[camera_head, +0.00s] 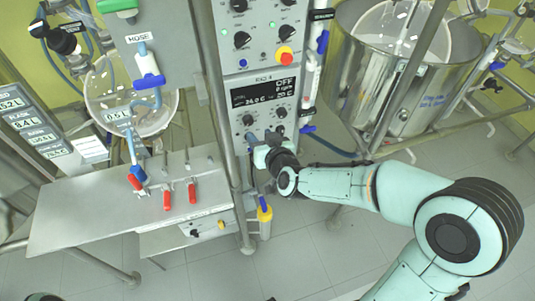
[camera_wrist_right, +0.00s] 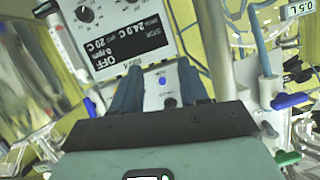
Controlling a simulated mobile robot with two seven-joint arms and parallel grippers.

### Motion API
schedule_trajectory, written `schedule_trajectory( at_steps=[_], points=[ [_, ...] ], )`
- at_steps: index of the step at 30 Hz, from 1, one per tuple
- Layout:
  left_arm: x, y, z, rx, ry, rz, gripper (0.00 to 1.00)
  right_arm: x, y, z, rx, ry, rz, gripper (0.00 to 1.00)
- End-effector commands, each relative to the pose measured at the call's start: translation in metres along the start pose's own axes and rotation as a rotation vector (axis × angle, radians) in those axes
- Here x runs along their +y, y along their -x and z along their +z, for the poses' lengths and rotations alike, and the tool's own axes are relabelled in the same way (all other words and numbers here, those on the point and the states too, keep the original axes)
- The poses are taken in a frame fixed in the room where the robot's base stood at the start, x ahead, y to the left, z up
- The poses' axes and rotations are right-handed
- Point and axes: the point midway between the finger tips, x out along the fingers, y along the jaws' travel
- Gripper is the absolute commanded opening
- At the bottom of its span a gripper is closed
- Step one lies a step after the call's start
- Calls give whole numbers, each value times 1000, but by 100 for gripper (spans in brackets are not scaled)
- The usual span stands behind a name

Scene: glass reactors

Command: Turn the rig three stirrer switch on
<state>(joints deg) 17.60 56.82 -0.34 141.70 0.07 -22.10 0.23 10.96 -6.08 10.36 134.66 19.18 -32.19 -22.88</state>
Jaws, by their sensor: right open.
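The control panel (camera_head: 265,100) carries a display (camera_head: 264,91) that reads OFF, 24.0 C and 20 C. Two dark knobs sit below the display, the left one (camera_head: 249,120) and the right one (camera_head: 281,113). My right gripper (camera_head: 262,143) is open and empty at the panel's lower edge, just under these knobs. In the right wrist view the display (camera_wrist_right: 132,48) appears upside down. Contact with the panel cannot be told. My left gripper is not seen.
Above is another panel part with knobs and a red-and-yellow button (camera_head: 285,55). A metal pole (camera_head: 220,90) stands left of the panel. A shelf (camera_head: 85,215) with red-handled valves (camera_head: 192,193) is at left. A steel vessel (camera_head: 405,95) stands behind at right.

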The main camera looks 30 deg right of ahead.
Motion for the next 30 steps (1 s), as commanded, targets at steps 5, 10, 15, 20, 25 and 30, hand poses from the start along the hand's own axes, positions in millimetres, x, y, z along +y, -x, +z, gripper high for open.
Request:
schedule_trajectory(
  at_steps=[5,10,15,20,25,30],
  points=[
    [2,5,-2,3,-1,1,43,-3,4,23,-53,47,-6,44],
    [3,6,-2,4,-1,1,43,-4,6,34,-77,70,-10,44],
    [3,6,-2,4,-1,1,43,-4,6,36,-83,76,-11,44],
    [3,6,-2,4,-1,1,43,-4,6,36,-83,75,-11,44],
    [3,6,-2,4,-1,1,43,-4,6,36,-82,75,-11,44],
    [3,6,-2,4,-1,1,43,-4,3,47,-108,71,-14,44]
  ],
)
